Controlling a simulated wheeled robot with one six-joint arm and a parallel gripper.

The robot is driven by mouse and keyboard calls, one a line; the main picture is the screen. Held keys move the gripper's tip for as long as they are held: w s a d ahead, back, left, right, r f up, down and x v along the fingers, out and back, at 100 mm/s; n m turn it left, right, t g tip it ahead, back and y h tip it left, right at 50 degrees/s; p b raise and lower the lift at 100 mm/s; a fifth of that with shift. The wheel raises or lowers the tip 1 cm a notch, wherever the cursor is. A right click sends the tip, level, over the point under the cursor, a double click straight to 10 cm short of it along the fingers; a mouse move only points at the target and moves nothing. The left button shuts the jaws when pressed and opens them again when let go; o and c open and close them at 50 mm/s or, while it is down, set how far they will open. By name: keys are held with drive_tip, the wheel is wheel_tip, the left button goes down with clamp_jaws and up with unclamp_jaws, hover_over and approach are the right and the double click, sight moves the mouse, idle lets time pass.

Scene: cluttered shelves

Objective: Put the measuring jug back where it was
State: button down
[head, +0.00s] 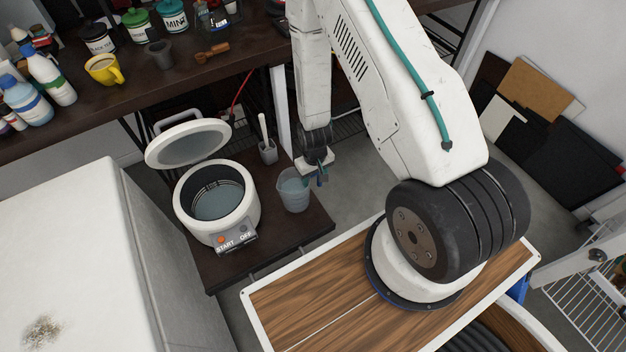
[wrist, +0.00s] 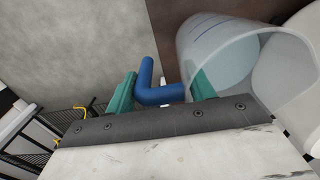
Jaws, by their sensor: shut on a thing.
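The measuring jug (head: 293,192) is a clear, bluish tapered cup, seen upright at the right side of the low dark table. I cannot tell whether its base touches the tabletop. In the wrist view the jug (wrist: 225,50) fills the upper right, with a blue angled handle (wrist: 146,78) at its left. My gripper (head: 319,178) is at the jug's right side in the head view. In the wrist view its teal fingers (wrist: 162,90) are on either side of the blue handle, shut on it. The far side of the grip is hidden.
A white cooker (head: 247,207) with its lid raised stands left of the jug. A grey holder with a white utensil (head: 268,150) stands behind it. The low dark table (head: 285,230) has little bare room in front. A cluttered shelf (head: 190,75) is at the back left.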

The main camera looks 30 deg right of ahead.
sight(302, 188)
drive_tip(key=shift+w+f, duration=0.3)
drive_tip(key=shift+f, duration=0.6)
drive_tip(key=shift+w+f, duration=0.25)
drive_tip(key=shift+f, duration=0.65)
drive_tip(key=c, duration=0.5)
unclamp_jaws()
drive_tip(key=shift+f, duration=0.1)
